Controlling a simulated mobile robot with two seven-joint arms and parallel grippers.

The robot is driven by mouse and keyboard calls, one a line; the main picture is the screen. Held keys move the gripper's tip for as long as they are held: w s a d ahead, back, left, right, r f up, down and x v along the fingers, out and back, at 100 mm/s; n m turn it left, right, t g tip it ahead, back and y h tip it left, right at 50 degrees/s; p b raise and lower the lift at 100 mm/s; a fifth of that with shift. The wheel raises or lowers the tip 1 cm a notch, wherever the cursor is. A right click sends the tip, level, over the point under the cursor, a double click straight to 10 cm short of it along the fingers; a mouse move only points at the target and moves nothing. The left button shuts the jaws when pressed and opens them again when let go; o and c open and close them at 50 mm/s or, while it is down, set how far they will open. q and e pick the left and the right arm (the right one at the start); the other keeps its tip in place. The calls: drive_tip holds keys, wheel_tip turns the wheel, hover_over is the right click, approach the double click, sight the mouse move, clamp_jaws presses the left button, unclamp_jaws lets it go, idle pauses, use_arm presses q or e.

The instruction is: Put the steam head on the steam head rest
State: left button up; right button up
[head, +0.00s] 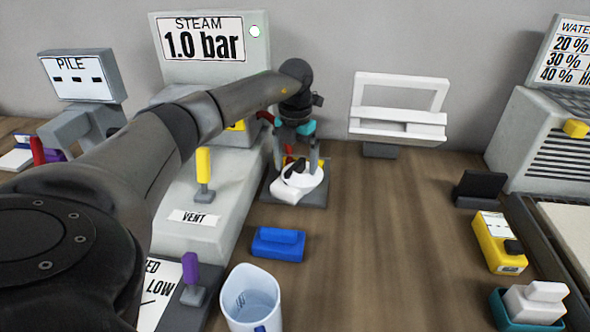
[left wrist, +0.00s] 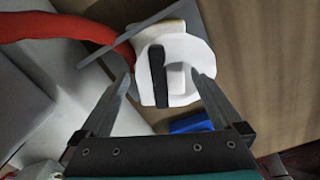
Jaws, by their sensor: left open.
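The steam head (head: 311,180), white with a black handle, lies on the dark grey steam head rest (head: 318,195) beside the steam unit. In the left wrist view the white steam head (left wrist: 181,85) sits between and beyond my fingertips, over a grey plate. A red hose (left wrist: 75,27) comes in from the left there. My left gripper (head: 296,160) points down just above the steam head, open, with a finger to either side. It also shows in the left wrist view (left wrist: 161,79). I cannot tell whether the fingers touch it. My right gripper is not in view.
The steam unit (head: 205,225) with its yellow lever (head: 204,168) stands to the left. A blue block (head: 278,243) and a white mug (head: 251,300) are in front. A white frame (head: 398,125) stands behind to the right.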

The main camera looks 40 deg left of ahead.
sight(295, 165)
use_arm(q)
wheel_tip(295, 165, up, 10)
drive_tip(key=shift+f+p, duration=0.1)
drive_tip(key=shift+p, duration=0.85)
drive_tip(key=shift+r, duration=0.4)
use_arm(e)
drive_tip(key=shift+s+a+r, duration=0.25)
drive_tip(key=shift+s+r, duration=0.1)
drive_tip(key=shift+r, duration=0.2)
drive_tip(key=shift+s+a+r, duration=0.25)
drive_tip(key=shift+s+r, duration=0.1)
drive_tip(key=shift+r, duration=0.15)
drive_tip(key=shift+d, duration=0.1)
